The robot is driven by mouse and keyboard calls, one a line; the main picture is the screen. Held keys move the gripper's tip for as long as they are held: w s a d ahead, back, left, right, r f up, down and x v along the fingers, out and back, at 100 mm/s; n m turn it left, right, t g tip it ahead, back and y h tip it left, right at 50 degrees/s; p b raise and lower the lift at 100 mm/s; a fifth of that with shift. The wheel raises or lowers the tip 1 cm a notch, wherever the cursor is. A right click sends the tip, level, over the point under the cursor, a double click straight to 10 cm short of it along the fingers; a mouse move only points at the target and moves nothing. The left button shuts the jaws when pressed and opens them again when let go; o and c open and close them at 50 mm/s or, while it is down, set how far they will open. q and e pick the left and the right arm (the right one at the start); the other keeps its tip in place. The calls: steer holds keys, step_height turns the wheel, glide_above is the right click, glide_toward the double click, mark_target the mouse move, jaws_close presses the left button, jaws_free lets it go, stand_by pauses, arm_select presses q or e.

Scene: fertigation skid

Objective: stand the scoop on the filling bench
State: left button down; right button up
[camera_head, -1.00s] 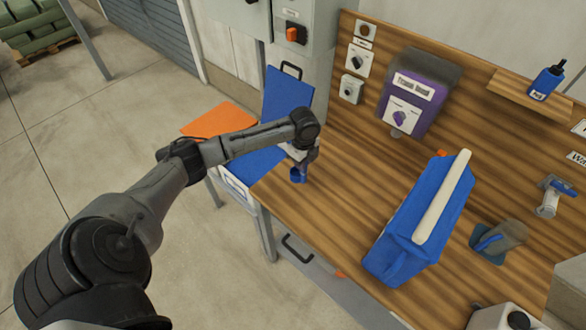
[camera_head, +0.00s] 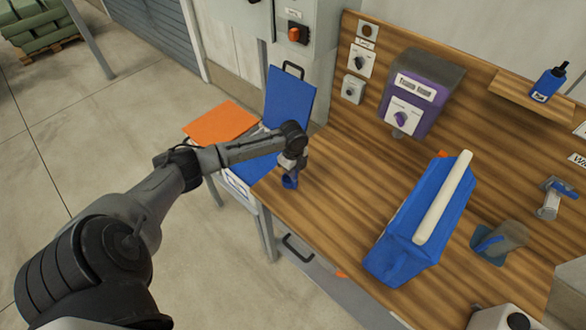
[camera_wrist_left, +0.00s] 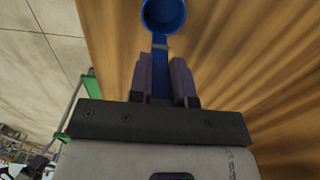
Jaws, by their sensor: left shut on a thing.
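A small blue scoop (camera_head: 290,182) is held by my left gripper (camera_head: 291,170) at the left end of the wooden filling bench (camera_head: 330,215). In the left wrist view, the scoop's round cup (camera_wrist_left: 163,13) shows past the fingertips at the top edge, partly cut off. Its handle runs back between the two fingers of my left gripper (camera_wrist_left: 165,75), which are shut on it. Wood grain of the bench (camera_wrist_left: 235,60) fills the right of that view. I cannot tell whether the scoop touches the bench. My right gripper is not in view.
A blue box-like bag with a cream bar (camera_head: 420,225) stands mid-bench. Right of it is a grey-brown cup-like thing (camera_head: 507,237). A purple dispenser (camera_head: 420,93) hangs on the back panel. An open blue-lidded bin (camera_head: 288,98) stands beyond the bench's left end. Bench around the scoop is clear.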

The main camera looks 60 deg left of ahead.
arm_select(q)
steer(key=c, duration=1.5)
jaws_free()
steer(key=shift+f, duration=0.15)
steer(key=o, duration=0.4)
steer(key=shift+o, duration=0.2)
